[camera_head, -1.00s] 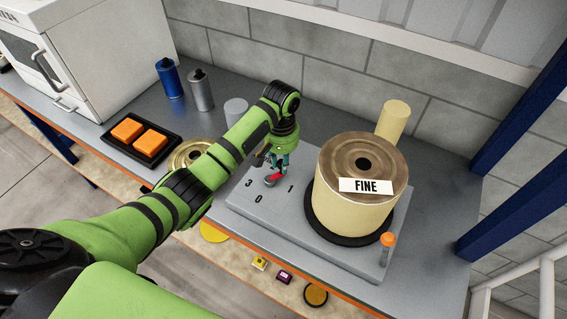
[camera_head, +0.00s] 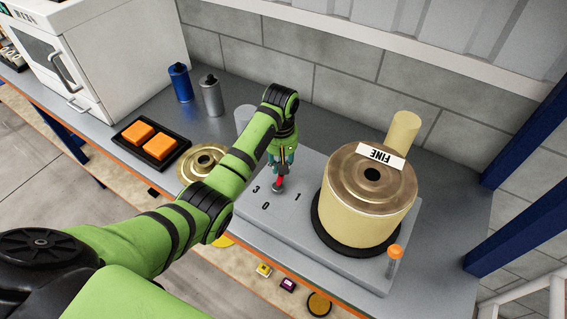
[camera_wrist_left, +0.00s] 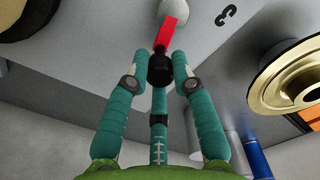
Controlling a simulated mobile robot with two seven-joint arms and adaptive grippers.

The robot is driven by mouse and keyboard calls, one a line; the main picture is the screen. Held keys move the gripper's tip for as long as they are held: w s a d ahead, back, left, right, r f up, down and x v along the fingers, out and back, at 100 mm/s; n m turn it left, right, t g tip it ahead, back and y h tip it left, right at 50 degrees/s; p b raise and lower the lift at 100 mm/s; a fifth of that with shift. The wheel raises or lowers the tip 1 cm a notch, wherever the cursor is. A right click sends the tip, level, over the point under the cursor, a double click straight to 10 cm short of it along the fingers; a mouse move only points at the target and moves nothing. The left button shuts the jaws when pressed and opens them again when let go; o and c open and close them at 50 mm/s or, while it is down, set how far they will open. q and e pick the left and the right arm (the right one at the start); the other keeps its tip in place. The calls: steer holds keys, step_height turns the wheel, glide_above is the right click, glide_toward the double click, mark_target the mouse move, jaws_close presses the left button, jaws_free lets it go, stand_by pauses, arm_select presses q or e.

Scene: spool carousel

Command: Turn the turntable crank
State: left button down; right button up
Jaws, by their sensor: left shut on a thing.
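The crank's red arm (camera_head: 281,178) rises from a pale hub on the grey turntable base (camera_head: 262,225), beside the printed digits 3, 0 and 1. In the left wrist view the red arm (camera_wrist_left: 170,32) runs from the hub (camera_wrist_left: 174,10) to a black knob (camera_wrist_left: 160,68). My left gripper (camera_head: 283,164) is shut on the crank's knob, its teal fingers around it. A large tan spool (camera_head: 360,219) stands on the black turntable disc (camera_head: 324,230). Its "FINE" label (camera_head: 381,156) lies on the far side of the top and reads upside down. My right gripper is out of view.
An orange-tipped post (camera_head: 395,252) stands at the base's front right corner. A cream cylinder (camera_head: 403,130) is behind the spool. A brass-coloured spool (camera_head: 203,162), a black tray with orange blocks (camera_head: 160,147) and two cans are left. A wall closes the back.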

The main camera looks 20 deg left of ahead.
arm_select(q)
steer(key=shift+a+r, duration=0.1)
steer(key=shift+a, duration=0.05)
stand_by(0.4)
steer(key=c, duration=1.1)
jaws_free()
steer(key=shift+o, duration=0.2)
step_height(320, 180, up, 7)
steer(key=shift+w+a+f, duration=0.1)
steer(key=shift+w+f, duration=0.05)
steer(key=shift+f, duration=0.05)
steer(key=shift+r, duration=0.3)
steer(key=shift+s+r, duration=0.2)
steer(key=shift+r, duration=2.15)
